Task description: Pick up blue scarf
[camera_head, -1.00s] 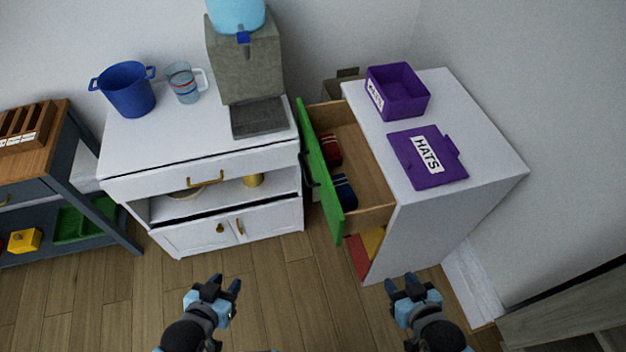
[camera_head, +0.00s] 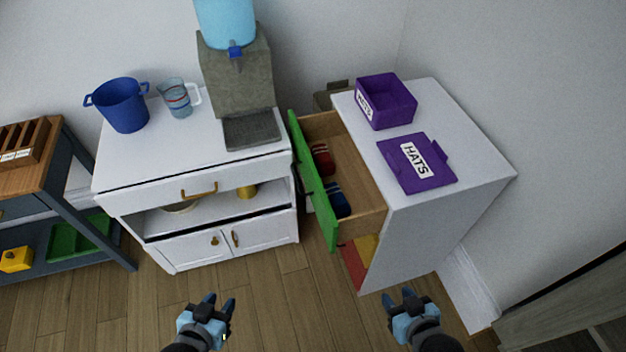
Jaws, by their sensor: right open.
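A dark blue folded cloth with light stripes (camera_head: 340,200), which looks like the blue scarf, lies in the open drawer (camera_head: 366,188) near its front. A similar red cloth (camera_head: 322,158) lies behind it in the same drawer. The green drawer front (camera_head: 313,186) hides part of both. My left gripper (camera_head: 220,303) is open and empty over the floor, in front of the white cabinet. My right gripper (camera_head: 398,300) is open and empty over the floor, below the drawer in the picture. Both are apart from the scarf.
Red and yellow panels show under the open drawer. A white cabinet (camera_head: 150,160) with a water dispenser (camera_head: 238,75) stands left. The floor (camera_head: 270,290) between is clear.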

